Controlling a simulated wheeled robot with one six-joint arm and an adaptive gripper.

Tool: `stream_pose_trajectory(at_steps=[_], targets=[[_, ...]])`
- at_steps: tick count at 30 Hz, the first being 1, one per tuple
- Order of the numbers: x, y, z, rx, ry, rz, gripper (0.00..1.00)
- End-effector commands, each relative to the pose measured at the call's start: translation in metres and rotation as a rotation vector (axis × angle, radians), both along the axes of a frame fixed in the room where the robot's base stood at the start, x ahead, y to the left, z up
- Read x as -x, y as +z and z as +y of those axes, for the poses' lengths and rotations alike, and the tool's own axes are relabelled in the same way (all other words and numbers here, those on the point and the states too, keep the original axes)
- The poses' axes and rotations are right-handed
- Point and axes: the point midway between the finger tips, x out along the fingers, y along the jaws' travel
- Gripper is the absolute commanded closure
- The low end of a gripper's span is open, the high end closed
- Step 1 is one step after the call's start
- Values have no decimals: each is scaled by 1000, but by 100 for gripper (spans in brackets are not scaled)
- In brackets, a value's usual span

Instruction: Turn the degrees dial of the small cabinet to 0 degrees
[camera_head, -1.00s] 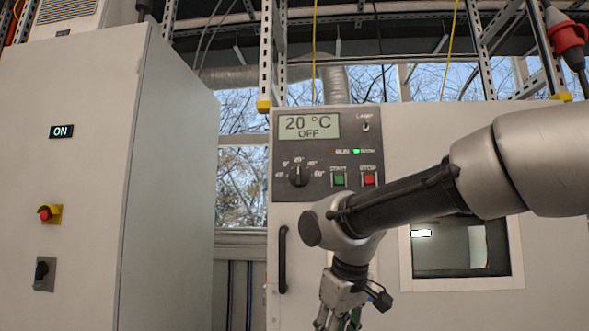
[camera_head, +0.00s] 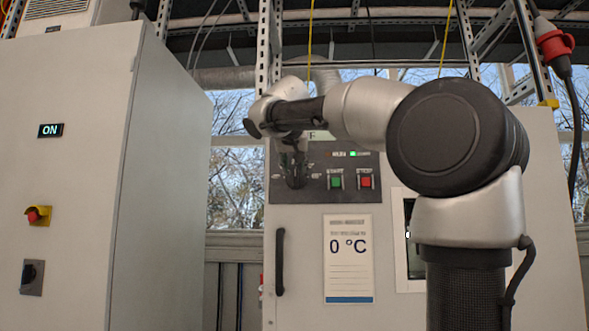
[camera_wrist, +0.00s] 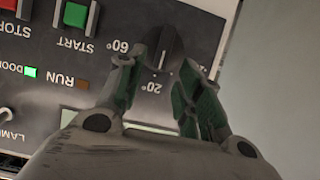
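The small cabinet (camera_head: 400,160) stands in the middle of the head view, with a dark control panel (camera_head: 325,190). In the wrist view, upside down, the black degrees dial (camera_wrist: 166,43) has its white mark toward the 20° label. My gripper (camera_wrist: 158,66) is open, one finger on each side just in front of the dial; I cannot tell whether they touch it. In the head view my gripper (camera_head: 293,182) covers the dial, and my arm covers most of the display. A sheet on the cabinet door reads 0 °C (camera_head: 348,246).
Green START (camera_head: 335,182) and red STOP (camera_head: 366,182) buttons sit right of the dial on the panel. A black door handle (camera_head: 280,262) is below. A large cabinet (camera_head: 80,190) with an ON sign stands left. Cables hang at the far right.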

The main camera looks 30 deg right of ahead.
Motion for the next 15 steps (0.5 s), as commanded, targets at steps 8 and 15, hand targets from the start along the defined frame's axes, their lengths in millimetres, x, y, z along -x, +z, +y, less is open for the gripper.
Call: stream_pose_trajectory(at_steps=[8,15], targets=[[-20,-10,-14,-1,1,-1,64],[-21,-11,-14,-1,2,0,64]])
